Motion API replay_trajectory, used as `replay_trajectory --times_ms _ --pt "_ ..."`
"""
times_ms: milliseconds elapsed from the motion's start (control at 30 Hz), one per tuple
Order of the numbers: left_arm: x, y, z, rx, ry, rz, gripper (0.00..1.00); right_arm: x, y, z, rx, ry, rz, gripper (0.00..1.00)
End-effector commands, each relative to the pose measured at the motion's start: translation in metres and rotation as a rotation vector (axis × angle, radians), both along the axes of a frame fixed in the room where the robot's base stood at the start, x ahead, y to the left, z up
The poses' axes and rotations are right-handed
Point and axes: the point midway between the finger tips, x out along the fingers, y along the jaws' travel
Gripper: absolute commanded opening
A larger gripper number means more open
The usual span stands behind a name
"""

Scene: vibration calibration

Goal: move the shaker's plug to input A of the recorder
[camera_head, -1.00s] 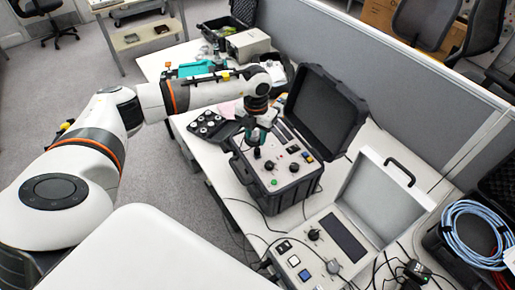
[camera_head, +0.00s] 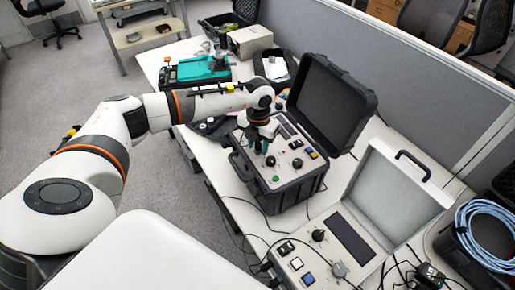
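An open black case (camera_head: 285,187) with a light control panel stands mid-table, its lid raised. My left gripper (camera_head: 260,143) points down just over the left part of this panel; its two teal fingertips look apart, with nothing visible between them. A black knob and a green button are close by it. A light grey open case (camera_head: 347,238) with a dark screen, knobs and buttons sits nearer; it looks like the recorder. Black cables with plugs (camera_head: 266,267) run to its front left edge. Input labels are too small to read. My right gripper is not in view.
A blue cable coil (camera_head: 487,232) lies in a dark case at right. A teal device (camera_head: 200,70) and a beige box (camera_head: 250,40) stand at the back of the table. A grey partition (camera_head: 400,85) runs behind. Loose black cables cross the table's front.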

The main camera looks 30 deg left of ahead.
Motion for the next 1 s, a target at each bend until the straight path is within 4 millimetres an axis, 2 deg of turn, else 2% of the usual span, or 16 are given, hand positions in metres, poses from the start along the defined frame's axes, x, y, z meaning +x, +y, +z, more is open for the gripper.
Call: replay_trajectory --times_ms 200,400,433,633,1000 --pt "0.000 0.000 0.000 0.000 0.000 0.000 0.36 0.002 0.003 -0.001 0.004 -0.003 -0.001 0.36" --pt "0.000 0.000 0.000 0.000 0.000 0.000 0.03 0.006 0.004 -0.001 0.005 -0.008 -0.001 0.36" --pt "0.000 0.000 0.000 0.000 0.000 0.000 0.00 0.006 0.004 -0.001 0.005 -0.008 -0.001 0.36" --pt "0.000 0.000 0.000 0.000 0.001 0.039 0.00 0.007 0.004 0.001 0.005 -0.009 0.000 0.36" --pt "0.000 0.001 0.001 0.000 0.001 0.285 0.00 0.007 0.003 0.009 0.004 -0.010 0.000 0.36"
